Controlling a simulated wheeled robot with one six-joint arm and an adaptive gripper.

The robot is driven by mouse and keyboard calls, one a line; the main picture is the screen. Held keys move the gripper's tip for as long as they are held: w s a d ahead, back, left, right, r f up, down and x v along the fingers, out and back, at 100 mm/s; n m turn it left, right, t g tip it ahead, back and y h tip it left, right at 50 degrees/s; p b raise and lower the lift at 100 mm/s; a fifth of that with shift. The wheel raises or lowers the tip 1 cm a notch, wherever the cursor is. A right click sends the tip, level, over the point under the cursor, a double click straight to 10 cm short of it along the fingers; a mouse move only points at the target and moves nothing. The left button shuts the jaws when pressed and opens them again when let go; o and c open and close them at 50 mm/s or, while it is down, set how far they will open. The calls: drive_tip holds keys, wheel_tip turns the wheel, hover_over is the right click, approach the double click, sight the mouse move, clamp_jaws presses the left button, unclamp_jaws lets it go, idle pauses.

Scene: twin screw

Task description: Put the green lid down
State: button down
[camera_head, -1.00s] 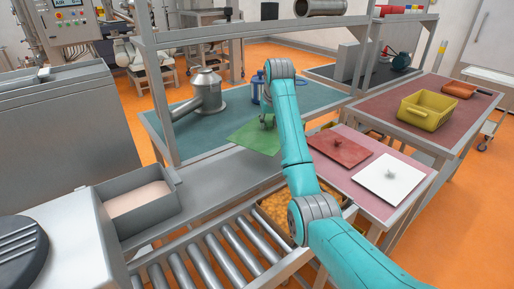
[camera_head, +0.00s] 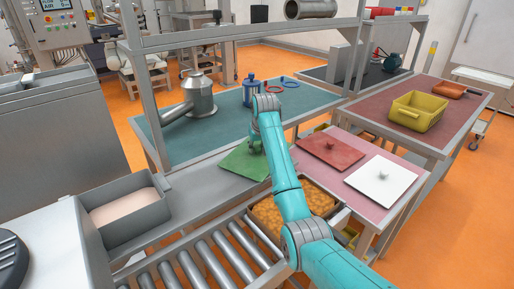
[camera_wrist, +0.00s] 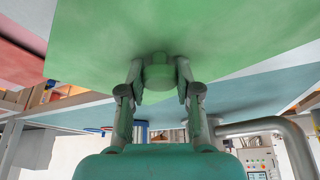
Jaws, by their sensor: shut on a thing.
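The green lid (camera_head: 238,165) is a flat square plate with a knob on top. In the head view it is over the front edge of the teal work surface and the grey counter; whether it touches them cannot be told. My gripper (camera_head: 257,146) is above it, partly hidden by my arm. In the wrist view my gripper (camera_wrist: 159,78) is shut on the knob of the green lid (camera_wrist: 240,30), with one finger on each side. The lid fills the upper part of that view.
A red lid (camera_head: 346,157) and a white lid (camera_head: 397,185) lie on the pink table at right. A tray of orange pieces (camera_head: 269,215) sits by the roller conveyor (camera_head: 213,262). A grey bin (camera_head: 137,232) with pinkish contents stands at left. A shelf post (camera_head: 147,100) rises nearby.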

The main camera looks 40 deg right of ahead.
drive_tip(key=shift+f, duration=0.15)
drive_tip(key=c, duration=0.8)
unclamp_jaws()
drive_tip(key=v, duration=1.2)
drive_tip(key=shift+s, duration=0.1)
